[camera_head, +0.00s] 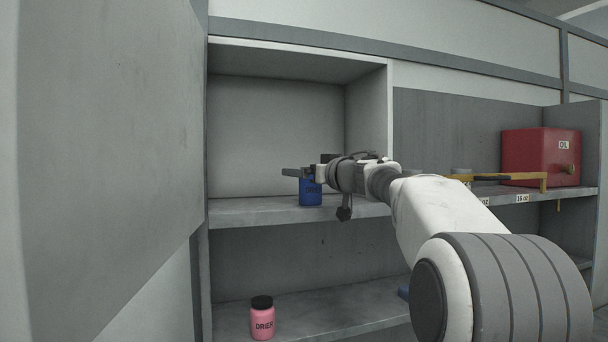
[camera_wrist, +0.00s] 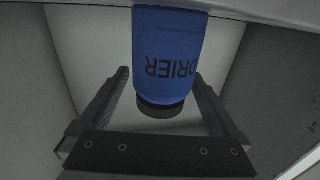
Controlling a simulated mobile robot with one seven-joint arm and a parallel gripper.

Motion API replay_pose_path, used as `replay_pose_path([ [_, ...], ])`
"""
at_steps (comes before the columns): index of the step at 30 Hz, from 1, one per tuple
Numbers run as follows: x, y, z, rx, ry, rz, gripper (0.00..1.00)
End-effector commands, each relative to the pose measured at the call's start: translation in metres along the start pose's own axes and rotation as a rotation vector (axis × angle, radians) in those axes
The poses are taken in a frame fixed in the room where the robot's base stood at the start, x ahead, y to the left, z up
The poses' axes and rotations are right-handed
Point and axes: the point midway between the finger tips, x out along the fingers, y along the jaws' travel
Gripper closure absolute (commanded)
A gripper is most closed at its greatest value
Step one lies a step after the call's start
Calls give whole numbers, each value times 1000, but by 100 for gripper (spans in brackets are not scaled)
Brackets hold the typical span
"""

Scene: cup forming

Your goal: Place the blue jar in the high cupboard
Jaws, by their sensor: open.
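The blue jar (camera_head: 310,192), with dark "DRIER" lettering, stands upright at the front of the shelf in the open high cupboard (camera_head: 275,130). In the wrist view the jar (camera_wrist: 168,50) appears upside down, its dark lid towards the bottom of the picture. My gripper (camera_head: 300,172) is at the height of the jar's top, in the cupboard opening. In the wrist view the open fingers (camera_wrist: 160,76) lie on either side of the jar's lid end, with a visible gap on each side. The jar's top is partly hidden by the gripper in the head view.
A pink "DRIER" jar (camera_head: 262,318) with a black lid stands on the lower shelf (camera_head: 340,310). A red box (camera_head: 540,157) and a yellow tool (camera_head: 510,178) are on the right shelf. A grey panel (camera_head: 100,150) fills the left side. The cupboard behind the blue jar looks empty.

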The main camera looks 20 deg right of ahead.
Motion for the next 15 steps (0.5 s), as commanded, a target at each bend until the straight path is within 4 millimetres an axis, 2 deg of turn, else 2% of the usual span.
replay_pose_path([
  [9,-62,0,1,-3,2,4,2],
  [15,-94,0,0,-2,2,3,2],
])
